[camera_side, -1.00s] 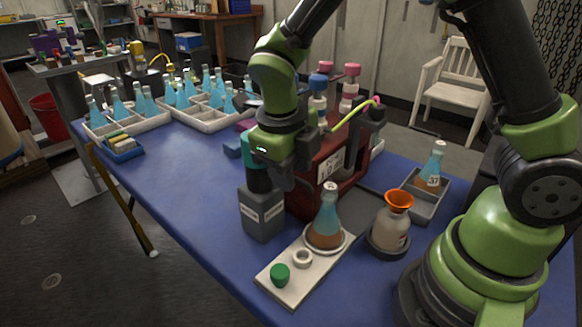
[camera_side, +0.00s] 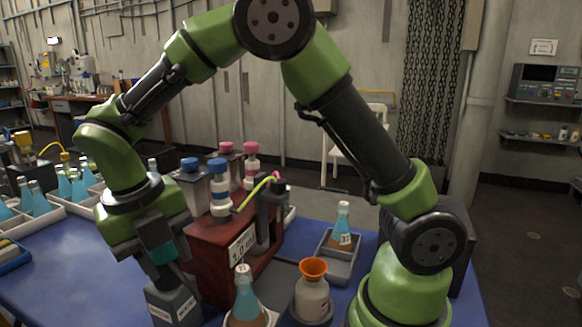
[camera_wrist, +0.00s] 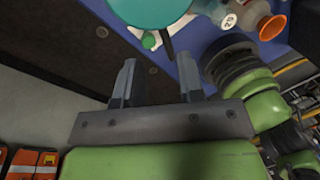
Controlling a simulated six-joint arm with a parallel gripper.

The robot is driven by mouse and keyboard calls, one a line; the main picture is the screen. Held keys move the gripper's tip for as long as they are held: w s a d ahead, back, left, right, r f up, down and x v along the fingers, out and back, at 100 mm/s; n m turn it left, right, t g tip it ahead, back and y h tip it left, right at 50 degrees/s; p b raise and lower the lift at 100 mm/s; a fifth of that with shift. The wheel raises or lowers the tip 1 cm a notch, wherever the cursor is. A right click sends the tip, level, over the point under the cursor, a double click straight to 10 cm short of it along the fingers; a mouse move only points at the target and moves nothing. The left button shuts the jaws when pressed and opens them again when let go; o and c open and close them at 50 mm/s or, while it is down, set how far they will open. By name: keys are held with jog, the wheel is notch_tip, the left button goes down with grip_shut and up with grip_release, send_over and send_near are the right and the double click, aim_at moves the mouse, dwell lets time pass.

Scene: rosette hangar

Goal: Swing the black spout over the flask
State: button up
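A flask (camera_side: 246,296) of blue and brown liquid stands in front of the red dispenser box (camera_side: 212,262). A dark upright part that looks like the black spout (camera_side: 270,212) is at the box's right end, with a yellow-green tube (camera_side: 255,193) running to it. It appears set back from the flask. My gripper (camera_wrist: 157,78) has its fingers apart, with nothing between them. In the side view its fingers are hidden behind a teal part (camera_side: 163,252) above the grey canister (camera_side: 176,304). A teal round shape (camera_wrist: 160,12) lies just beyond the fingertips in the wrist view.
Several capped bottles (camera_side: 220,188) top the red box. Racks of blue flasks (camera_side: 62,208) are at left; blue table (camera_side: 60,275) is clear there.

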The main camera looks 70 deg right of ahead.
jog(key=s+d+r+t+y, duration=0.2)
jog(key=d+r+y, duration=0.15)
jog(key=r, duration=0.25)
jog(key=shift+y, duration=0.25)
jog(key=f, duration=0.3)
jog(key=a+f, duration=0.1)
jog(key=f, duration=0.2)
jog(key=w+a+f, duration=0.1)
jog(key=f, duration=0.2)
jog(key=shift+a+f, duration=0.1)
jog(key=shift+f, duration=0.15)
jog(key=w+a+r+m+t+h, duration=0.15)
jog(key=w+a+m, duration=0.35)
jog(key=m, duration=0.7)
notch_tip(320, 180, up, 12)
jog(key=r+m, duration=0.1)
jog(key=m, duration=0.4)
send_over(183, 281)
jog(key=s+d+m+t, duration=0.2)
jog(key=s+m, duration=0.5)
jog(key=m, duration=0.1)
jog(key=s+d+r+m+t+y, duration=0.1)
jog(key=s+d+m+t, duration=0.1)
jog(key=s+m, duration=0.5)
jog(key=shift+s+d+m+t, duration=0.3)
jog(key=shift+d+m, duration=0.3)
jog(key=shift+m, duration=0.6)
